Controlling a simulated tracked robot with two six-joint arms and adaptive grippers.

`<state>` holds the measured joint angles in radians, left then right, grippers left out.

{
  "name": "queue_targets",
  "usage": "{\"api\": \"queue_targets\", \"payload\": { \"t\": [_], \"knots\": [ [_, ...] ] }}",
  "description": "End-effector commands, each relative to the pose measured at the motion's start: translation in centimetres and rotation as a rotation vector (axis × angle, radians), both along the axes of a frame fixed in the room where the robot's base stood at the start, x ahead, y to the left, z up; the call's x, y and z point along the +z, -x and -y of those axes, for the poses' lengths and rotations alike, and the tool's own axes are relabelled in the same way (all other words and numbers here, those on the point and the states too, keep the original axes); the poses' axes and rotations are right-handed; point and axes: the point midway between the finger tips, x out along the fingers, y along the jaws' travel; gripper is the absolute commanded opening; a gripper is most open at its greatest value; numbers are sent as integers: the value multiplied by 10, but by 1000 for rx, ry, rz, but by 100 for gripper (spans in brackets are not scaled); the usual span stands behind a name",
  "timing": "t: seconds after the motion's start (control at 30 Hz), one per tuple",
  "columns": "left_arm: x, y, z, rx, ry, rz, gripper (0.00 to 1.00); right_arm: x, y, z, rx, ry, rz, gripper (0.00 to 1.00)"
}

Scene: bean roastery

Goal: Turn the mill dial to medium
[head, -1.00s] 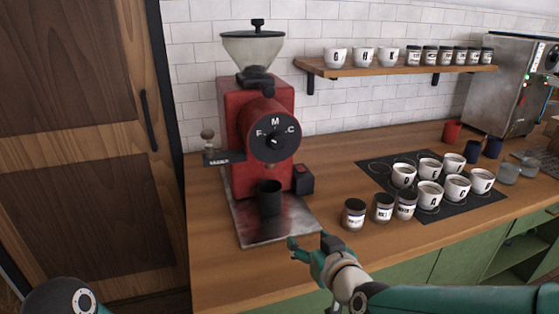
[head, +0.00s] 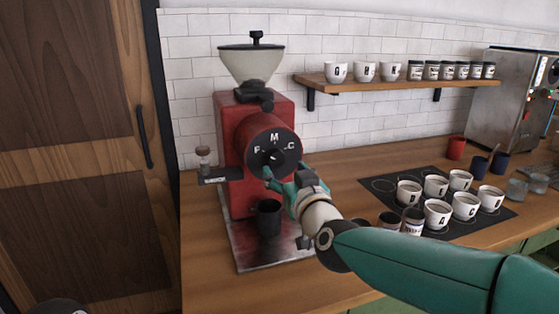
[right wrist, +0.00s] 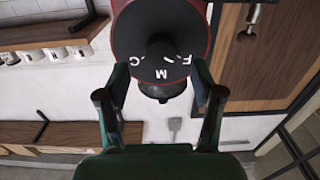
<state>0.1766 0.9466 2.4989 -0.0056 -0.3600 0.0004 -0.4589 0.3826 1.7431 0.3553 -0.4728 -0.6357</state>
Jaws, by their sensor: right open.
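The red mill (head: 235,110) stands at the back of the counter, with a clear hopper on top. Its round black dial (head: 289,139) bears the white letters F, M and C, with M at the top. A small white mark shows near the dial's centre knob; I cannot tell exactly which letter it points to. My right gripper (head: 280,174) is open and empty at the dial's lower edge. In the right wrist view the dial (right wrist: 133,35) appears upside down beyond the two spread fingers (right wrist: 160,82), its knob between and ahead of them. My left gripper is out of view.
A black cup (head: 267,218) stands on the mill's metal tray (head: 246,254), below my right gripper. A black mat (head: 380,187) with several white cups lies to the right. A wooden shelf (head: 390,83) holds cups and jars. The counter's front left is clear.

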Motion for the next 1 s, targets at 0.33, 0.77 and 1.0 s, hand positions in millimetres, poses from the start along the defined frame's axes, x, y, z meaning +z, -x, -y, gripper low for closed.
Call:
{"api": "queue_targets", "payload": {
  "t": [0.33,0.77,1.0],
  "knots": [
    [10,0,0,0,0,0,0,0,-42,-13,0,-1,-1,67],
    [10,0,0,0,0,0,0,0,-45,-13,-1,-1,0,53],
    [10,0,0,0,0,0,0,0,-45,-13,-2,0,0,13]
  ]
}}
